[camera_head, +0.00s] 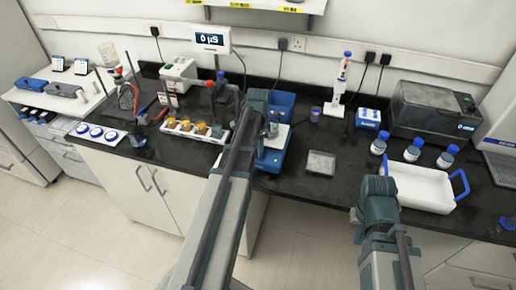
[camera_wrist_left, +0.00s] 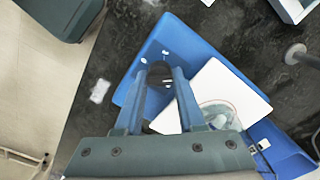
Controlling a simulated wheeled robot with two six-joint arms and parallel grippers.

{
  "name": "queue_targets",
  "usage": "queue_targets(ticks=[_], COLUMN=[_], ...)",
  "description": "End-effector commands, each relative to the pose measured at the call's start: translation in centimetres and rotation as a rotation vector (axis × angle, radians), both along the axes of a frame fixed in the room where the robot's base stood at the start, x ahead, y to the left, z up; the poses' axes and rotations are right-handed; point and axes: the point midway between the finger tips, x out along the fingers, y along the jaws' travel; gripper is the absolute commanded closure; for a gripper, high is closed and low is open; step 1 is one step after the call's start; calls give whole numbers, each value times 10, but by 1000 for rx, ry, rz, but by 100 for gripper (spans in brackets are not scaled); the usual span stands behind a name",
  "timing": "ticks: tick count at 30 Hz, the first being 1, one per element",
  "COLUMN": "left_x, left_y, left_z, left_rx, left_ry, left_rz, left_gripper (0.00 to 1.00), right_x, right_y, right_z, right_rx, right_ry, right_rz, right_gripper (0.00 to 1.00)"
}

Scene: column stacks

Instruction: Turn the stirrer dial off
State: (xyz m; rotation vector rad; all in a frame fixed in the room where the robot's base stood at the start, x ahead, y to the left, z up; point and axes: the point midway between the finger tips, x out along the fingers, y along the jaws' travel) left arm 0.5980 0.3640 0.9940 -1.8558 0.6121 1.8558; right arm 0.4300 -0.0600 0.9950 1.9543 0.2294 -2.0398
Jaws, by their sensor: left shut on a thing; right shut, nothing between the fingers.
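The stirrer (camera_head: 268,161) is a blue device with a white top plate, standing near the front edge of the black bench. In the left wrist view its blue body (camera_wrist_left: 188,42) and white plate (camera_wrist_left: 232,83) fill the middle, with a round clear vessel on the plate. My left gripper (camera_wrist_left: 164,73) is at the stirrer's front part, its fingertips shut on the dark round dial (camera_wrist_left: 160,69). The dial's marking and setting cannot be read. In the head view my left arm covers part of the stirrer and the dial. My right gripper (camera_head: 357,229) is shut and empty, low at the bench front, apart from the stirrer.
A grey square dish (camera_head: 319,163) lies right of the stirrer. A white tray with blue handles (camera_head: 421,190) and several blue-capped bottles (camera_head: 412,150) stand farther right. A rack of amber vials (camera_head: 199,131) is on the left. A pipette stand (camera_head: 338,88) is behind.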

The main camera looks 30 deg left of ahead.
Motion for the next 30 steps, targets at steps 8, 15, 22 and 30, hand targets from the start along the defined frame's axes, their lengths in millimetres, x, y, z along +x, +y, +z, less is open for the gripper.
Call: queue_targets(ticks=[8, 15, 22, 30], left_x=[0, 0, 0, 0], left_y=[0, 0, 0, 0], left_z=[0, 0, 0, 0], left_rx=[0, 0, 0, 0], left_ry=[0, 0, 0, 0], left_rz=[15, 124, 323, 581], left_gripper=[100, 100, 100, 100], right_x=[0, 0, 0, 0], right_y=[0, 0, 0, 0], right_z=[0, 0, 0, 0], right_rx=[0, 0, 0, 0], right_ry=[0, 0, 0, 0], right_rz=[0, 0, 0, 0], right_gripper=[100, 100, 100, 100])
